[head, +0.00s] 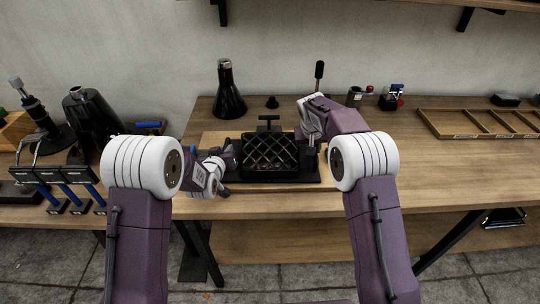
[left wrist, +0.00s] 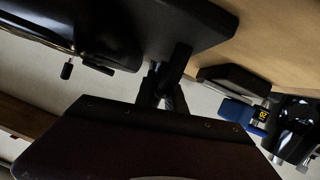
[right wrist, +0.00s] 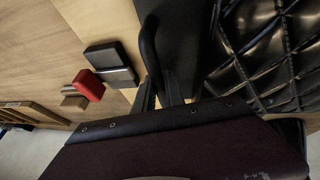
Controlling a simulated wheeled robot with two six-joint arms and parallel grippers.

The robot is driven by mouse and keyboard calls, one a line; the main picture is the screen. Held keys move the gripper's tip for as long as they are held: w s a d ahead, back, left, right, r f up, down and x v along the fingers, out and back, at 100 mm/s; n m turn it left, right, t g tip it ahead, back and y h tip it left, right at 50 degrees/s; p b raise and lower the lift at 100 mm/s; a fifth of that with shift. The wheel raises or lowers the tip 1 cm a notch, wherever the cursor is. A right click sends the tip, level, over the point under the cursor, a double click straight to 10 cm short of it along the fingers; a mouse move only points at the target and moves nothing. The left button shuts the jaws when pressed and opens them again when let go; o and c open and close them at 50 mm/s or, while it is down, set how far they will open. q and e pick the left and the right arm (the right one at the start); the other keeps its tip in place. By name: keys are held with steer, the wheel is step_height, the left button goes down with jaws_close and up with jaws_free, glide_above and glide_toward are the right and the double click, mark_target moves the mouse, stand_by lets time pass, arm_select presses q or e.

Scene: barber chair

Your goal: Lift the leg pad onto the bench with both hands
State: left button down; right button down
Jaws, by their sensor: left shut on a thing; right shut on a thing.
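The leg pad (head: 268,150) is black with a diamond-quilted face and shows at the middle of the wooden bench (head: 400,170) in the head view. Its quilting also fills the right side of the right wrist view (right wrist: 265,50). My left gripper (head: 229,164) is at the pad's left side, shut on a dark bar-like part (left wrist: 178,62) in the left wrist view. My right gripper (head: 311,142) is at the pad's right side, shut on a curved black handle (right wrist: 150,50). The pad's underside is hidden, and I cannot tell whether it touches the bench.
A black conical flask (head: 229,92) stands behind the pad. A red block (right wrist: 89,84) shows beside the right gripper. A divided wooden tray (head: 480,124) lies at the right. Blue-handled tools (head: 68,185) and a black canister (head: 88,112) stand at the left.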

arm_select(q)
steer(key=shift+r, duration=0.1)
arm_select(e)
steer(key=shift+r, duration=0.1)
stand_by(0.3)
